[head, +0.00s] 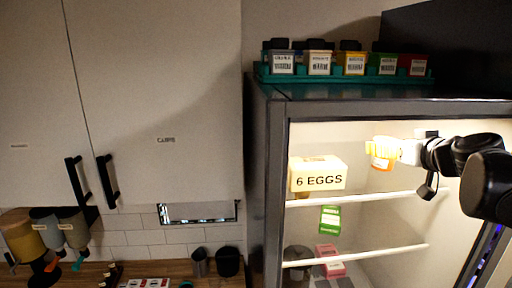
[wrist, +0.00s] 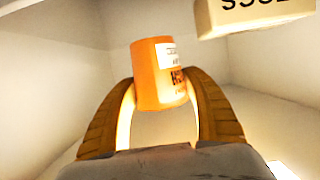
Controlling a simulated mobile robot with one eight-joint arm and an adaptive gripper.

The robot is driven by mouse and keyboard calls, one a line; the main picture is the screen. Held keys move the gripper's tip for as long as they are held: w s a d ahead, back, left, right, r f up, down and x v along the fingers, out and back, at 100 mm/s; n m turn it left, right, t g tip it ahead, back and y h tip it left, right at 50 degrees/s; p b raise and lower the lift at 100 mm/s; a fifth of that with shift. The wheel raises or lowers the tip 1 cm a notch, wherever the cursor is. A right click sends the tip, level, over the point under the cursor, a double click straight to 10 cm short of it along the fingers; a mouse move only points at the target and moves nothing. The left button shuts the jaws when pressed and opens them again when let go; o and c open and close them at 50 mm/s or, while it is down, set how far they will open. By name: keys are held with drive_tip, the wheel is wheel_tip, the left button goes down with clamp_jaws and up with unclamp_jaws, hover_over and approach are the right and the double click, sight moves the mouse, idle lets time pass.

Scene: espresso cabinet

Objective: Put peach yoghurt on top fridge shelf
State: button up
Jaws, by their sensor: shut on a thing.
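The peach yoghurt is an orange pot with a white label (head: 381,152), held inside the lit fridge at the level of its top compartment. My gripper (wrist: 165,90) is shut on the pot in the wrist view, one curved finger on each side; the pot (wrist: 158,75) looks slightly tilted there. In the head view my arm reaches in from the right. The top fridge shelf (head: 375,198) shows as a white front edge below the pot. The pot appears above the shelf; I cannot tell its exact height over it.
A "6 EGGS" box (head: 318,175) stands on the top shelf, left of the pot, and shows in the wrist view (wrist: 250,15). A green packet (head: 330,219) and pink packs (head: 329,260) are lower. A teal tray (head: 345,78) with several boxes sits on the fridge.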

drive_tip(key=p+x, duration=0.1)
drive_tip(key=x, duration=0.4)
drive_tip(key=p+x, duration=0.1)
drive_tip(key=x, duration=0.4)
drive_tip(key=shift+w+f, duration=0.1)
drive_tip(key=shift+f, duration=0.2)
wheel_tip(320, 180, down, 3)
drive_tip(key=shift+f+p, duration=0.1)
drive_tip(key=shift+p, duration=0.6)
drive_tip(key=shift+w+f, duration=0.3)
drive_tip(key=shift+f, duration=0.05)
drive_tip(key=shift+s, duration=0.1)
drive_tip(key=shift+s, duration=0.1)
